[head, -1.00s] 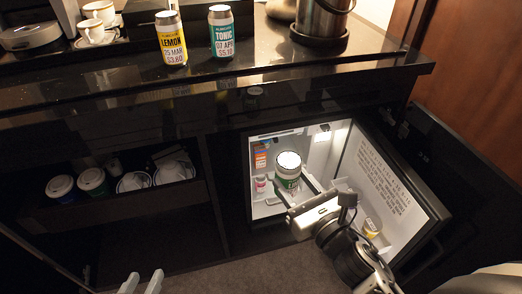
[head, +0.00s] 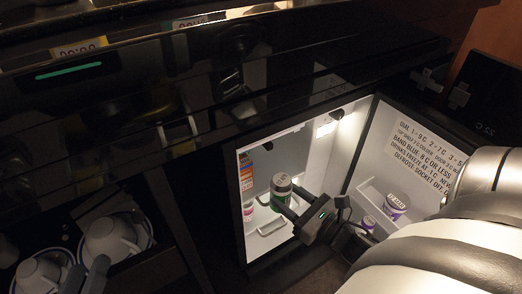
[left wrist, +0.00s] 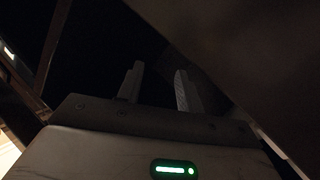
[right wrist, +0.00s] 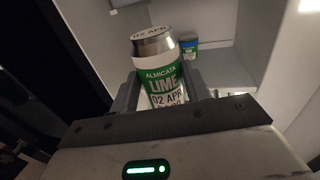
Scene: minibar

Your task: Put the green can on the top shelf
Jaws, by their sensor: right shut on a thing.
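The green can (head: 281,187) is inside the lit open minibar fridge (head: 246,205), near its front opening. In the right wrist view the can (right wrist: 162,75) reads "LIME" and has a silver top; it tilts slightly in the picture. My right gripper (head: 292,208) is shut on it, one finger on each side. I cannot tell whether the can touches a surface below. My left gripper (head: 87,274) is at the lower left in the head view, in front of the cup drawer. In the left wrist view its fingers (left wrist: 158,90) are apart with nothing between them.
A small pink-and-white can (head: 248,211) and stacked small boxes (head: 246,172) stand at the fridge's left wall. White cups (head: 110,237) sit at left. The dark counter front (head: 200,90) lies above.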

